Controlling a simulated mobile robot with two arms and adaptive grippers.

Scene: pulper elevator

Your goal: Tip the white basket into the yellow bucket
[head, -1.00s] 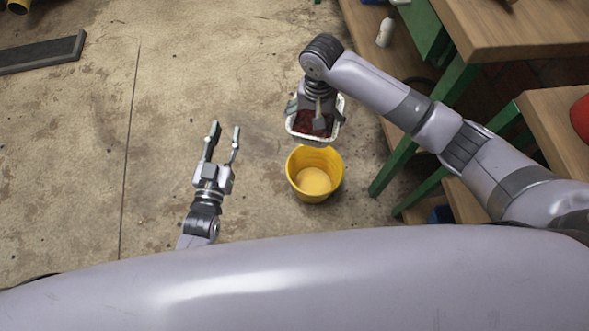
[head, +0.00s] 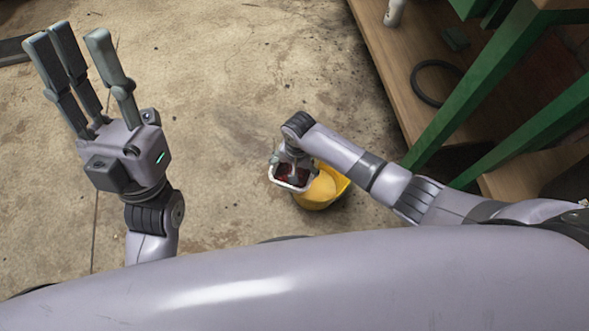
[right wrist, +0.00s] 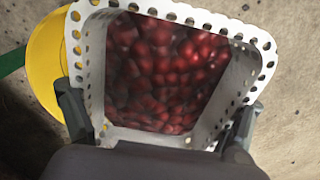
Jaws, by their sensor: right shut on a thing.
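The white basket (head: 290,187) is perforated and full of red berries, seen clearly in the right wrist view (right wrist: 256,40). My right gripper (head: 293,162) is shut on the basket, with one finger at each side. In the head view the basket overlaps the upper left of the yellow bucket (head: 330,201); the height between them is hard to tell. The berries are still inside. The bucket stands on the floor with a paler yellow inside, and part of it shows in the right wrist view (right wrist: 43,62). My left gripper (head: 78,50) is open and empty, raised at the left.
A wooden shelf (head: 395,70) with green legs (head: 480,90) stands at the right, close to my right arm. A black ring (head: 437,83) and a white bottle (head: 394,12) are on it. Stained concrete floor (head: 220,80) is free in the middle.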

